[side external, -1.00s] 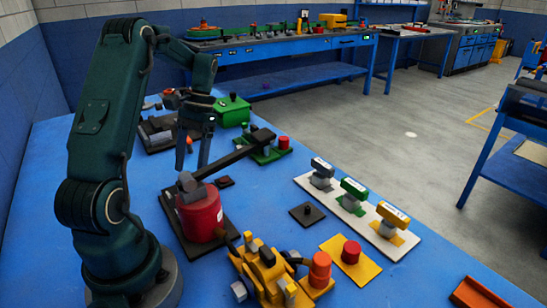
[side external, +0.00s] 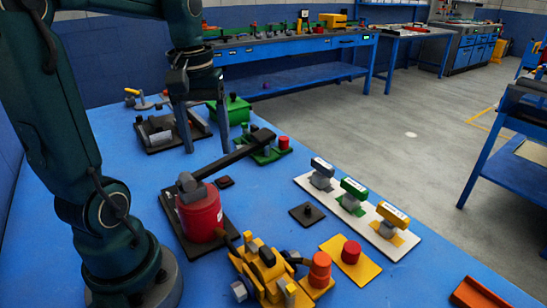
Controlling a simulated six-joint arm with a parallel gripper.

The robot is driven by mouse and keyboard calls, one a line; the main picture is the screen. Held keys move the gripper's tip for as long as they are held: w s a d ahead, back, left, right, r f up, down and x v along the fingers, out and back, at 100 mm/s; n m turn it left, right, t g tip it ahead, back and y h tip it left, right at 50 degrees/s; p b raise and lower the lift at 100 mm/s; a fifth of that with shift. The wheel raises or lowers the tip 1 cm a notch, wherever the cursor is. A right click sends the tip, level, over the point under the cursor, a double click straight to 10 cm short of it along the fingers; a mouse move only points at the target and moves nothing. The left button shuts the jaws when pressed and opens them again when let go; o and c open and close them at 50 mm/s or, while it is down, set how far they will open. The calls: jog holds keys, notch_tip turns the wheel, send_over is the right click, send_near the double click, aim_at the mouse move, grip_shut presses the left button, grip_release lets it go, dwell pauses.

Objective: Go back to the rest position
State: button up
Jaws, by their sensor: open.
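My gripper (side external: 206,150) points down at the back left of the blue table, above and around the green box area. Its two dark fingers are apart with nothing between them. The left finger hangs in front of the black plate with a grey cylinder (side external: 158,135). The right finger hangs just in front of the green box (side external: 236,110) and partly covers it. I cannot tell from this view how high the fingertips are over the table.
A red cylinder with a long black lever (side external: 202,213) stands near my arm. A yellow mechanism (side external: 268,270), a yellow plate with a red knob (side external: 350,262) and a white panel with three handles (side external: 358,216) lie in front. Bare table (side external: 285,185) lies between.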

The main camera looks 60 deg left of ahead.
jog(key=s+d+m+t, duration=0.1)
jog(key=d+m+t, duration=0.1)
jog(key=d+m, duration=0.3)
jog(key=s+d+f+m+t, duration=0.1)
jog(key=s+d+m+t, duration=0.1)
jog(key=d+m, duration=0.3)
jog(key=shift+d+f+t, duration=0.15)
jog(key=shift+d+t, duration=0.35)
jog(key=shift+d, duration=0.6)
